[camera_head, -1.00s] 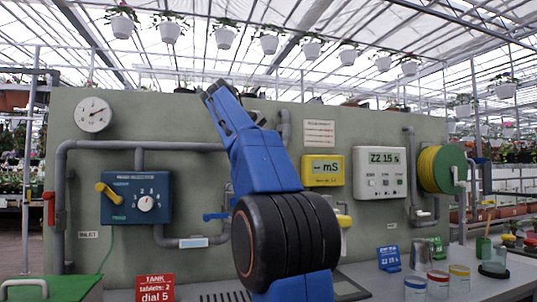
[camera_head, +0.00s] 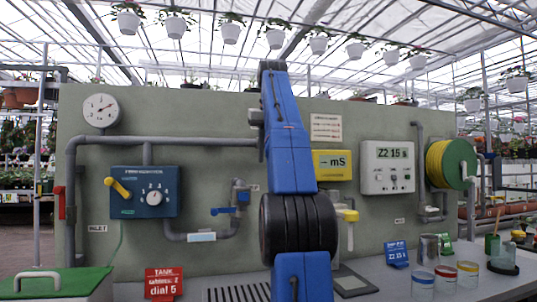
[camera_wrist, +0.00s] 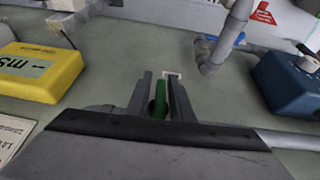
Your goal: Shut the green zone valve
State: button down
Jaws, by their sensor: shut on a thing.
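The green zone valve's handle (camera_wrist: 160,98) shows in the wrist view as a narrow green bar, seen end-on. My gripper (camera_wrist: 162,85) is shut on it, with one dark finger on each side. Much of the valve body and its pipe are hidden by the fingers and the wrist. In the head view, my blue arm stands in front of the panel and covers both the gripper and the green valve. I cannot tell the handle's exact angle to its pipe.
A blue-handled valve (camera_head: 223,211) is left of my arm, and a yellow-handled valve (camera_head: 348,215) close on its right. The yellow mS meter (camera_head: 332,164), Z2 display (camera_head: 388,167) and blue dosing box (camera_head: 144,193) project from the panel. Cups (camera_head: 445,280) stand on the bench at right.

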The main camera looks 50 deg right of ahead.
jog(key=shift+y, duration=0.3)
dwell(0.4)
jog(key=c, duration=1.8)
grip_release()
jog(key=shift+w, duration=0.1)
jog(key=shift+c, duration=0.2)
jog(key=shift+r, duration=0.15)
jog(key=shift+s+a+r, duration=0.15)
jog(key=shift+s+r, duration=0.05)
jog(key=shift+r, duration=0.1)
jog(key=shift+s+a, duration=0.1)
jog(key=shift+s, duration=0.05)
jog(key=s+a, duration=0.5)
jog(key=s, duration=0.5)
jog(key=shift+a, duration=0.35)
jog(key=shift+s, duration=0.1)
